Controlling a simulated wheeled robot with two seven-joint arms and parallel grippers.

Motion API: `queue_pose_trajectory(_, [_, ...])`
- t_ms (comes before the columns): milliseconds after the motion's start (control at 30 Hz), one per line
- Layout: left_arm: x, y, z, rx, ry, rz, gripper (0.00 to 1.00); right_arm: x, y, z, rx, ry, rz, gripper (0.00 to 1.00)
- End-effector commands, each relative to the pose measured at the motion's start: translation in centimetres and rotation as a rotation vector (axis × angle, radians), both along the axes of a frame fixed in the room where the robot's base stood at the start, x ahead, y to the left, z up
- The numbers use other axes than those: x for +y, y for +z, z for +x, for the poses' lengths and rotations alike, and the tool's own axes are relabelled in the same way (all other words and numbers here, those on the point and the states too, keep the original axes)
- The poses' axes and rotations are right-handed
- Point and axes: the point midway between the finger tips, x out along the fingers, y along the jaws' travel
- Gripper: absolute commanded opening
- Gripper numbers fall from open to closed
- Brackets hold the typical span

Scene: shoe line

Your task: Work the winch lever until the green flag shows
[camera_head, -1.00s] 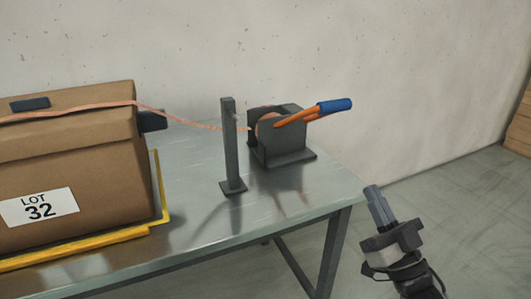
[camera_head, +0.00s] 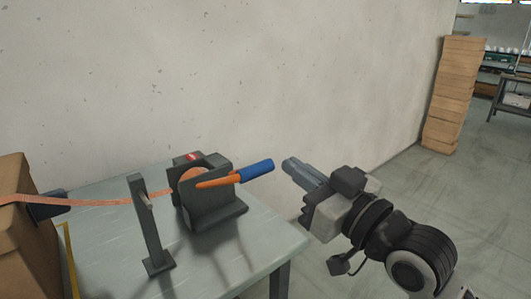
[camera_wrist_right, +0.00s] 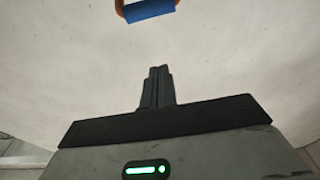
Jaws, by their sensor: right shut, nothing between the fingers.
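The winch (camera_head: 212,215) is a dark grey housing on the table, with an orange strap wound on its drum. Its orange lever with a blue grip (camera_head: 257,171) points right and slightly up. A small red patch (camera_head: 192,156) shows on top of the housing; I see no green there. My right gripper (camera_head: 288,165) is shut and empty, just right of the blue grip, apparently apart from it. In the right wrist view the blue grip (camera_wrist_right: 148,11) is at the top edge, beyond the shut fingers (camera_wrist_right: 157,72). My left gripper is out of view.
The orange strap (camera_head: 90,201) runs left past a grey post (camera_head: 150,225) to a cardboard box (camera_head: 25,235), cut off at the left. The metal table (camera_head: 255,240) ends right of the winch. A wall stands behind; stacked boxes (camera_head: 455,95) stand far right.

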Motion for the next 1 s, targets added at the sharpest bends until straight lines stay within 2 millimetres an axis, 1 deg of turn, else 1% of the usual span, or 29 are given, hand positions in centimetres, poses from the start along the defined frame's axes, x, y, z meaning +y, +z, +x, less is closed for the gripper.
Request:
queue_pose_trajectory(267, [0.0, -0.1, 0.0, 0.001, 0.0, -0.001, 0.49, 0.0, 0.0, 0.1, 0.0, -0.001, 0.0, 0.0])
queue_pose_trajectory(367, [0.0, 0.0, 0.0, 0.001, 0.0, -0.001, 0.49, 0.2, 0.0, 0.4, 0.0, -0.001, 0.002, 0.0])
queue_pose_trajectory(467, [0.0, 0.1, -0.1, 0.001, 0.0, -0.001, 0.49, 0.9, 0.3, 1.4, 0.0, -0.002, 0.004, 0.0])
queue_pose_trajectory(533, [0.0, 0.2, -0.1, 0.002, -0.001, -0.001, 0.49, 1.7, 0.5, 2.3, 0.0, 0.001, 0.003, 0.0])
queue_pose_trajectory(867, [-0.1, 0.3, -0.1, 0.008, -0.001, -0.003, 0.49, 5.8, 1.5, 7.9, 0.001, 0.0, 0.003, 0.0])
queue_pose_trajectory(900, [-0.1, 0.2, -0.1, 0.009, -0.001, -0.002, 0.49, 6.0, 1.1, 8.3, 0.003, 0.0, 0.001, 0.0])
queue_pose_trajectory(933, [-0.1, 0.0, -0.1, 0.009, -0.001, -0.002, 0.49, 5.8, 0.1, 8.1, 0.006, -0.002, -0.002, 0.0])
queue_pose_trajectory(1000, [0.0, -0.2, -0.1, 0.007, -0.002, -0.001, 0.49, 5.6, -1.0, 7.8, 0.006, -0.002, -0.002, 0.0])
